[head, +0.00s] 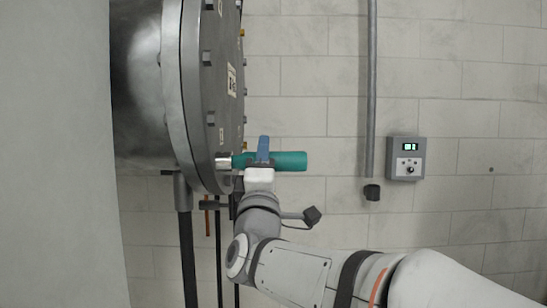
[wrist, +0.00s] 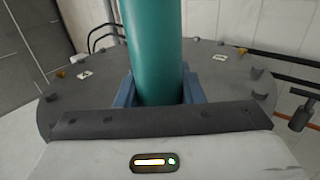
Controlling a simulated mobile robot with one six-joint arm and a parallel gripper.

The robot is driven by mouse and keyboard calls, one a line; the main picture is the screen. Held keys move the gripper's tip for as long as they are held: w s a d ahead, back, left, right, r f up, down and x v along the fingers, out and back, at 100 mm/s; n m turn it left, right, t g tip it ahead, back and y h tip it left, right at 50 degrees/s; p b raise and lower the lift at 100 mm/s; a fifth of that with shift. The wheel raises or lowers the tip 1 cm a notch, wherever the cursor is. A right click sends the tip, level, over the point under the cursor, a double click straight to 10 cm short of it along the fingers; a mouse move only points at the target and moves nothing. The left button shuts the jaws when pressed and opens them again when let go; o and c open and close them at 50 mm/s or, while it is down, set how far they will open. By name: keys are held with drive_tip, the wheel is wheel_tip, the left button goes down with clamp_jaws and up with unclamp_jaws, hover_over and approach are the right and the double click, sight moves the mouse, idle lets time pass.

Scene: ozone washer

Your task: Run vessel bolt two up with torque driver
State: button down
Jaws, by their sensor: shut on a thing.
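The torque driver (head: 290,161) is a teal cylinder with a metal socket (head: 223,161) at its left end. My gripper (head: 263,150) is shut around its body with blue fingers. In the head view the driver lies level and its socket meets the lower part of the vessel's round flange (head: 214,90). The bolt under the socket is hidden, so I cannot tell how it is seated. In the wrist view the teal body (wrist: 155,60) rises between the blue fingers, with the grey vessel lid (wrist: 90,100) behind. Several bolt heads (head: 207,58) show around the rim.
A grey control box (head: 406,158) with a lit green display hangs on the block wall to the right. A vertical pipe (head: 371,90) runs down beside it. Dark stand legs (head: 187,250) and thin pipes are below the vessel. The space right of the driver is clear.

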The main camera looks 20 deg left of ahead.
sight(294, 156)
drive_tip(key=shift+w+d+b, duration=0.2)
drive_tip(key=shift+d+b, duration=0.2)
drive_tip(key=shift+d, duration=0.55)
drive_tip(key=shift+w+d+b, duration=0.25)
drive_tip(key=shift+d+b, duration=0.2)
drive_tip(key=shift+d, duration=0.45)
drive_tip(key=shift+w+d+b, duration=0.2)
drive_tip(key=shift+d+b, duration=0.2)
drive_tip(key=shift+d, duration=0.55)
